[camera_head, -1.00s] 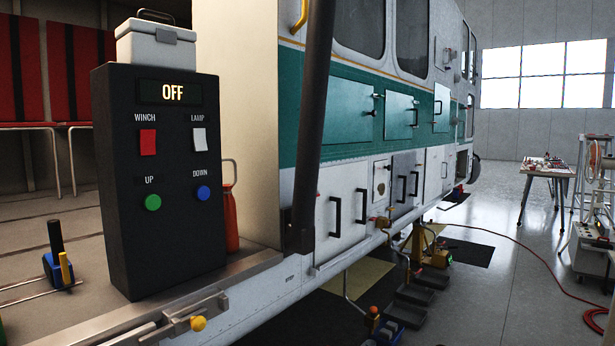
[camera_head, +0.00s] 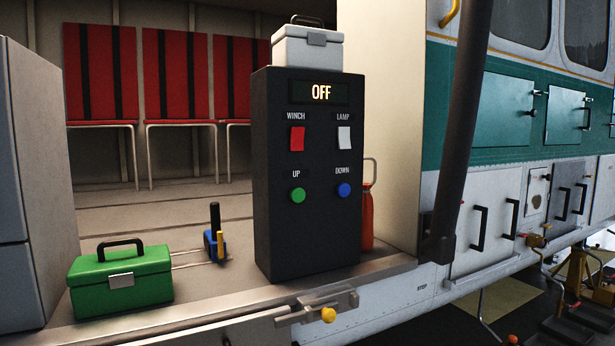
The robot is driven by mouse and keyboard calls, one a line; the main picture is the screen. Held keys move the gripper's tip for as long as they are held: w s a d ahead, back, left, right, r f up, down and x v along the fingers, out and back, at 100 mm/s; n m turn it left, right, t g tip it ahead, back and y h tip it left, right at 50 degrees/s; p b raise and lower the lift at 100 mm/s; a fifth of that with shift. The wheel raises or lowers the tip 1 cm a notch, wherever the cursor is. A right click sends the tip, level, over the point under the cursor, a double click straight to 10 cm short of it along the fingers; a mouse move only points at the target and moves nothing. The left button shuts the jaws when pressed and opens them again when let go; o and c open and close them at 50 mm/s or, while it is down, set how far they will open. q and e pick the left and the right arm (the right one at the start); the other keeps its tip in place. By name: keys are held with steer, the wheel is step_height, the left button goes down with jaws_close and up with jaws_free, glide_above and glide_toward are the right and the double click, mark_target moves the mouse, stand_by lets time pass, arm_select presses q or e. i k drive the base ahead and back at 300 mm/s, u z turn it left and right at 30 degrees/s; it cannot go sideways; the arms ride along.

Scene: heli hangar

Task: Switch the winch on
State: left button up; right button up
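A black winch control box (camera_head: 307,225) stands upright on the helicopter's cabin floor edge, near the middle of the head view. Its display (camera_head: 320,92) reads OFF. The red winch switch (camera_head: 297,139) is at the upper left of its face, under the label WINCH. A white lamp switch (camera_head: 344,138) is to its right, under the label LAMP. The green UP button (camera_head: 298,195) and the blue DOWN button (camera_head: 344,190) sit below. Neither of my grippers is in view.
A white case (camera_head: 307,48) rests on the box. A green toolbox (camera_head: 121,280) and a blue tool (camera_head: 215,243) are to the left. A red bottle (camera_head: 367,220) is behind the box at right. A dark post (camera_head: 462,130) rises right of it. A yellow-knobbed latch (camera_head: 328,314) juts out below.

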mark_target(297, 133)
steer(key=z, duration=1.2)
steer(key=k, duration=0.95)
steer(key=u, duration=0.4)
